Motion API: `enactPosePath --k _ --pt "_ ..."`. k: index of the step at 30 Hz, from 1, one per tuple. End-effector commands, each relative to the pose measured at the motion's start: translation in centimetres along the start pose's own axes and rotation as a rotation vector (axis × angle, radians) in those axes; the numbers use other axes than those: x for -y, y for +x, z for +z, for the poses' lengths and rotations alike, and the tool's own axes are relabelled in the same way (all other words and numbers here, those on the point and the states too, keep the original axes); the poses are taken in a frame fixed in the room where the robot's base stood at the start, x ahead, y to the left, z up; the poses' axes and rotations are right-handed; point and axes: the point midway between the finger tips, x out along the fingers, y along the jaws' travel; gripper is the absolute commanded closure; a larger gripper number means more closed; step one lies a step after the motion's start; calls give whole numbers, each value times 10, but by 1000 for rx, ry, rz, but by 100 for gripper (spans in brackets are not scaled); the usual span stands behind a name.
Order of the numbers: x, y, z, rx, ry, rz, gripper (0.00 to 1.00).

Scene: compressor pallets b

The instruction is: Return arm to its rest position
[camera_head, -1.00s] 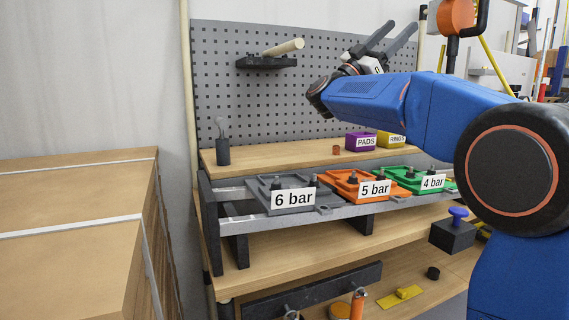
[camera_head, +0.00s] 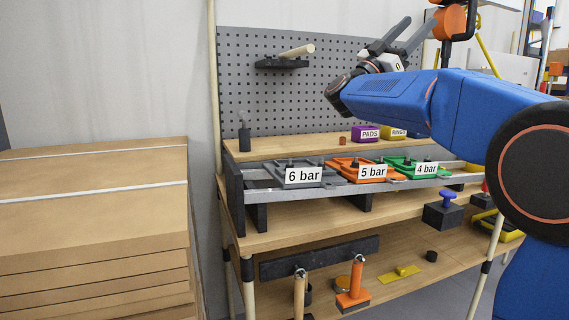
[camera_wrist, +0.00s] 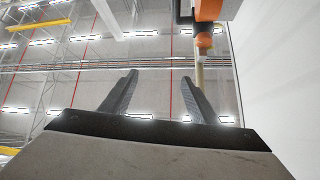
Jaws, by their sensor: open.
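My blue arm (camera_head: 400,99) comes in from the right and reaches left across the front of the workbench. My gripper (camera_head: 399,32) is at its end, raised in front of the upper pegboard, with its two dark fingers apart and pointing up. In the wrist view my gripper (camera_wrist: 158,88) shows two dark fingers spread wide with nothing between them. The ceiling lights and roof beams lie behind them.
The workbench carries trays marked 6 bar (camera_head: 304,175), 5 bar (camera_head: 372,172) and 4 bar (camera_head: 426,168). A purple PADS box (camera_head: 369,134) sits on the top shelf. Stacked cardboard (camera_head: 90,220) stands left. An orange device (camera_head: 449,22) hangs close beside my gripper.

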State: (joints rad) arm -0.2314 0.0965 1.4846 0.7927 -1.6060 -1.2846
Motion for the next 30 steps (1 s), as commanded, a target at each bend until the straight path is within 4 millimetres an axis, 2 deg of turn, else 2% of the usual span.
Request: enactPosePath --k 9,17,20,23,26,30 --pt "8 4 -4 5 62 -173 45" --pt "20 -10 -2 47 135 -427 45" --pt "22 -27 2 91 167 -576 45" --pt "21 -54 11 158 193 -731 45" --pt "14 -86 24 242 204 -878 45" --pt "-7 -141 46 387 201 -1064 45"
